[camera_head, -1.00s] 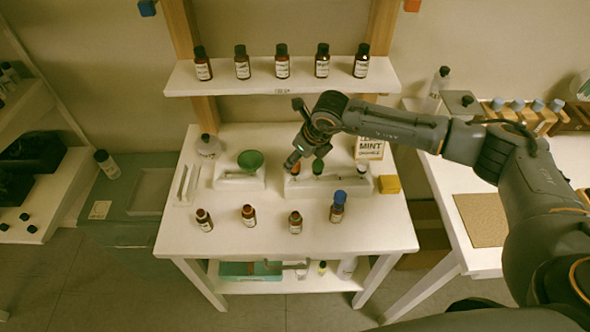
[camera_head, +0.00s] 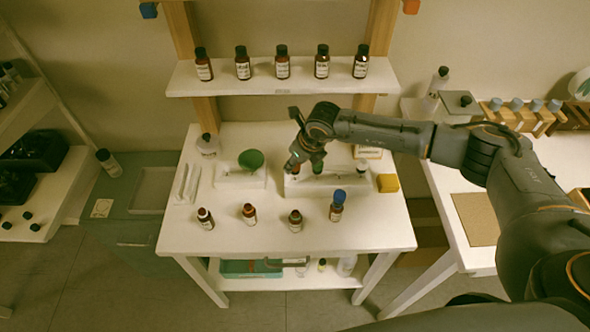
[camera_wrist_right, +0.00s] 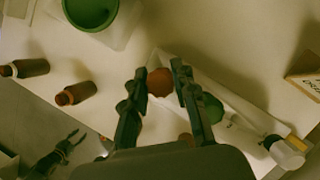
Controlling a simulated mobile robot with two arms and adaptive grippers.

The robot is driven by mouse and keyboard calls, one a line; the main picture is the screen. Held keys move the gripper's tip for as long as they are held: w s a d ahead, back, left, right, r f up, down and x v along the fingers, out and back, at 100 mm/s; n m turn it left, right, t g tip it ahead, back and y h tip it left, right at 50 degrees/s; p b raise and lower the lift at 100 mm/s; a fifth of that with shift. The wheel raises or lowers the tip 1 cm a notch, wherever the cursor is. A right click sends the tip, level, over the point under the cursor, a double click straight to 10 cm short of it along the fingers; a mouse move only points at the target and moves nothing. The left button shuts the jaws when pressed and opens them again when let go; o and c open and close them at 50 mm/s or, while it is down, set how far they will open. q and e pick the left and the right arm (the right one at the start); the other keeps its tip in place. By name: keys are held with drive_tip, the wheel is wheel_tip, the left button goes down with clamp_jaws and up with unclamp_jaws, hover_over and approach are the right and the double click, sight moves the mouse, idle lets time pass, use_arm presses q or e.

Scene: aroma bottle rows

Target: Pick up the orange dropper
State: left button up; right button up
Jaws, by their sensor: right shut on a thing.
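The orange dropper's bulb (camera_wrist_right: 160,82) shows between the two fingers in the right wrist view. My right gripper (camera_wrist_right: 162,88) is shut on it, with one finger on each side. In the head view the right gripper (camera_head: 295,165) is over the left end of a white holder (camera_head: 335,188) on the table and mostly hides the dropper. A green dropper (camera_head: 318,168) stands just to the right; its bulb also shows in the wrist view (camera_wrist_right: 212,108). I cannot tell whether the orange dropper's lower part is still in the holder.
Several brown bottles stand along the table front, one with a blue cap (camera_head: 338,196). A yellow block (camera_head: 388,183) is right of the holder. A bottle shelf (camera_head: 285,88) is behind.

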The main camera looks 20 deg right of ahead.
wheel_tip(320, 180, up, 9)
drive_tip(key=b, duration=0.3)
drive_tip(key=shift+r, duration=0.5)
